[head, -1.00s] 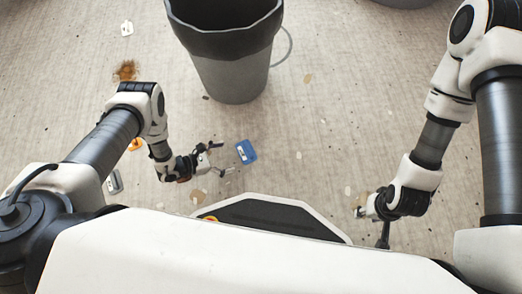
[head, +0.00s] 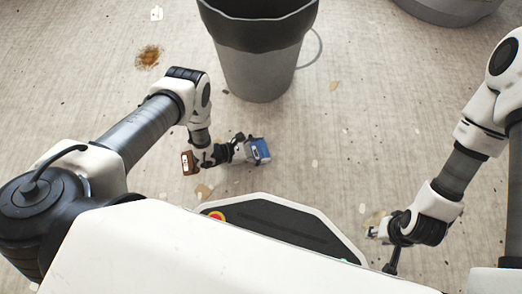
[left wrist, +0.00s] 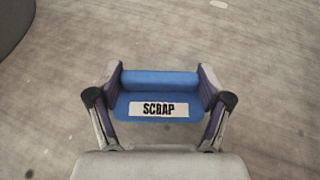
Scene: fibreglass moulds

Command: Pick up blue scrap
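The blue scrap (head: 261,149) is a small blue block on the floor side of my left gripper in the head view. In the left wrist view the blue scrap (left wrist: 160,88) carries a white label reading SCRAP and fills the space between the fingers. My left gripper (head: 252,150) has its purple pads against both ends of the block, with no gap showing; I read it as shut on it. I cannot tell whether the block is clear of the floor. My right gripper (head: 378,233) hangs at the lower right, away from the scrap; its fingers are too small to read.
A brown labelled block (head: 188,162) lies left of my left gripper. A large grey bin (head: 262,70) stands beyond the scrap, with another grey container (head: 450,8) at the top right. A brown stain (head: 149,57) and pale flecks mark the floor. The floor right of centre is mostly clear.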

